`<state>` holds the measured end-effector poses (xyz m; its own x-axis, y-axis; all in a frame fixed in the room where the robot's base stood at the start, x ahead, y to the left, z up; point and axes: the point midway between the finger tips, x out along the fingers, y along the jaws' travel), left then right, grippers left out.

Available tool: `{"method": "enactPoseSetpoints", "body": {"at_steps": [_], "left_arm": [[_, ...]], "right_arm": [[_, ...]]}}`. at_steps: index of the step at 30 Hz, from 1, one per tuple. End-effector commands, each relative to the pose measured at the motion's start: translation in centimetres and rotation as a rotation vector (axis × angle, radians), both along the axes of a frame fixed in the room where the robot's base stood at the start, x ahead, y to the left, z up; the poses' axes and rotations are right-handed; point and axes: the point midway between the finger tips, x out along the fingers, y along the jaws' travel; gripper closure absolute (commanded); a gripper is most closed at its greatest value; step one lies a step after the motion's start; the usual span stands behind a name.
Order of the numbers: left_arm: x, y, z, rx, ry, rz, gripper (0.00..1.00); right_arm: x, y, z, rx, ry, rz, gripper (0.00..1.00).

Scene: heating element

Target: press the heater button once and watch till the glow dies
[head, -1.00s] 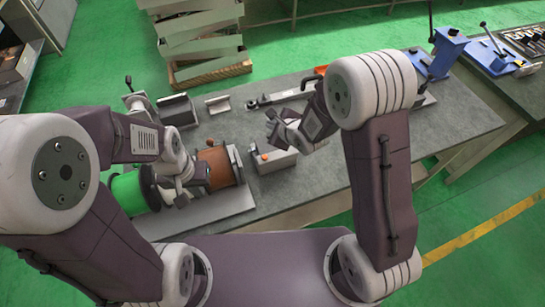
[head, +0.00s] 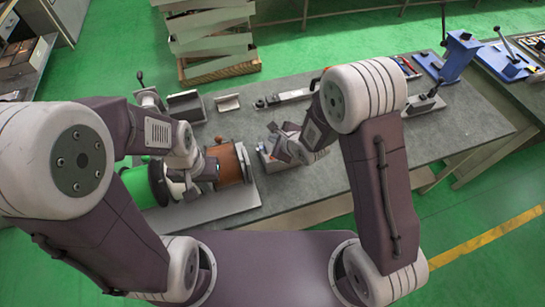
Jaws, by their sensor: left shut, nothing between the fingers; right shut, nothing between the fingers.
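A small grey box (head: 270,163) with a small orange part on top, likely the heater button, sits on the workbench. My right gripper (head: 273,140) is shut and empty, directly over the box and hiding much of its top; I cannot tell whether it touches. A brown-orange cylinder (head: 227,163) between end plates and a green drum (head: 142,184) stand to the left on a light base plate. No clear glow shows on either. My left gripper (head: 187,190) is shut and empty, in front of the brown cylinder and partly hidden by my arm.
The grey workbench (head: 330,180) has clear room right of the box. Metal fixtures (head: 185,107) and a long bar tool (head: 283,97) lie along its back. A blue lever press (head: 457,55) stands at the far right. Stacked trays (head: 210,35) stand behind.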

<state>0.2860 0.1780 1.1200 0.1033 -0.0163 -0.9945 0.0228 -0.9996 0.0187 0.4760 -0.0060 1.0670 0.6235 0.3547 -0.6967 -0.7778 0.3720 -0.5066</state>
Motion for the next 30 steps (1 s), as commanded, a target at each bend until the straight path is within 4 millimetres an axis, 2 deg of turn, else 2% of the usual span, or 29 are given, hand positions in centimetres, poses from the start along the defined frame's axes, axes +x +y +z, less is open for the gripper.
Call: {"method": "enactPoseSetpoints", "body": {"at_steps": [1, 9, 13, 30], "left_arm": [[0.0, 0.0, -1.3, 0.0, 0.0, 0.0, 1.0], [0.0, 0.0, -5.3, 0.0, 0.0, 0.0, 1.0], [0.0, 0.0, -6.3, 0.0, 0.0, 0.0, 1.0], [0.0, 0.0, -6.4, 0.0, 0.0, 0.0, 1.0]], "right_arm": [[0.0, 0.0, -1.3, 0.0, 0.0, 0.0, 1.0], [0.0, 0.0, -5.5, 0.0, 0.0, 0.0, 1.0], [0.0, 0.0, -6.8, 0.0, -0.001, -0.001, 1.0], [0.0, 0.0, -7.1, 0.0, 0.0, 0.0, 1.0]]}}
